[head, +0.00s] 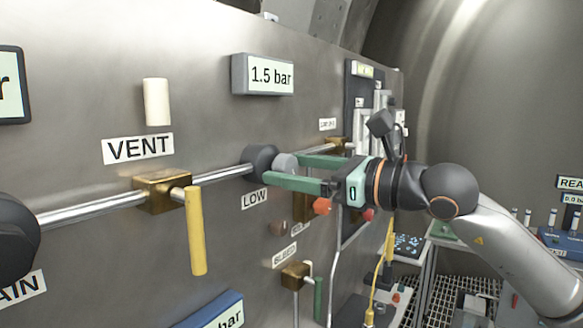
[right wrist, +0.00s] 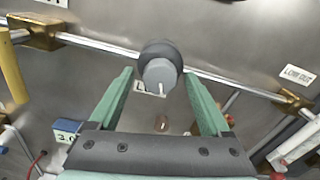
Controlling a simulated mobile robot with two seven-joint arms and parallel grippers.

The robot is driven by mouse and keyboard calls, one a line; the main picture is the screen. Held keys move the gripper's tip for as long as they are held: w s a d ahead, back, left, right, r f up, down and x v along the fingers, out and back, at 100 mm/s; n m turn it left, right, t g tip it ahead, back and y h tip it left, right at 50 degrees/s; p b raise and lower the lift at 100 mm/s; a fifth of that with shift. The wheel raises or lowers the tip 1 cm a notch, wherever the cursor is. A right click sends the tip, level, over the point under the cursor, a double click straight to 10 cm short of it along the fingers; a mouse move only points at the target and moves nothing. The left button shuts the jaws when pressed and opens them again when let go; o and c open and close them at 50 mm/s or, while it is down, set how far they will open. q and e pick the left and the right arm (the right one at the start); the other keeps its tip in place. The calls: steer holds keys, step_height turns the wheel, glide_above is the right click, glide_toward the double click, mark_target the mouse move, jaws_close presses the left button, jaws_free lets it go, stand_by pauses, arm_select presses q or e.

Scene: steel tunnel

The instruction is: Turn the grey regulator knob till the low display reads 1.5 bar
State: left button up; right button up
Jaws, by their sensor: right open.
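The grey regulator knob (head: 285,164) sits on a dark round body on the steel pipe, above the LOW label (head: 254,199). The low display (head: 263,75) above it reads 1.5 bar. My right gripper (head: 287,171) is open, its green fingers pointing at the panel on either side of the knob. In the right wrist view the knob (right wrist: 160,74) shows between and just beyond the fingertips, with a pale mark on its face and a visible gap on both sides. My left gripper is not in view.
A yellow lever (head: 196,231) hangs from the brass valve (head: 162,193) left of the knob, near the VENT label (head: 138,148). A BLEED valve (head: 295,274) is below. A bench with equipment (head: 409,243) stands at the right.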

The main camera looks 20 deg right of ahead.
jaws_close()
steer(key=shift+f+m+b, duration=0.15)
steer(key=shift+m+b, duration=0.25)
steer(key=shift+b, duration=0.45)
jaws_free()
steer(key=shift+s+d, duration=0.1)
